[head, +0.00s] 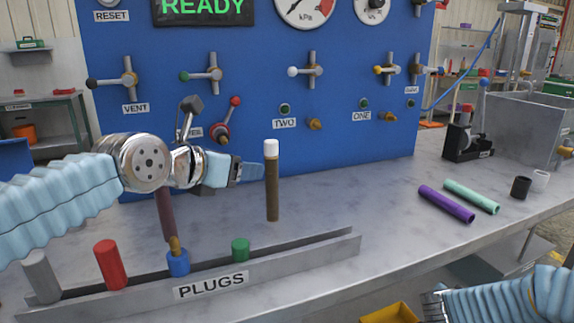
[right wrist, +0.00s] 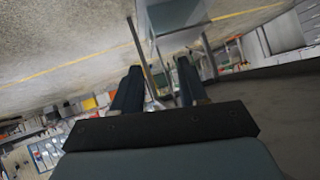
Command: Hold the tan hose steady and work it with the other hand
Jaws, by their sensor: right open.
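The tan hose (head: 272,190) looks brown and stands upright in the head view, with a white cap (head: 271,148) on its top end. My left gripper (head: 250,172) reaches in from the left, with its fingertips right beside the upper part of the hose. I cannot tell whether they touch or grip it. My right gripper (head: 432,306) is low at the bottom right of the head view, away from the hose. In the right wrist view its two fingers (right wrist: 158,85) are apart with nothing between them.
A PLUGS rack (head: 300,257) holds grey, red, blue and green plugs. A maroon hose (head: 165,215) with a brass tip meets the blue plug (head: 178,263). Purple (head: 446,203) and mint (head: 471,196) tubes lie on the right. A blue valve panel (head: 340,150) stands behind.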

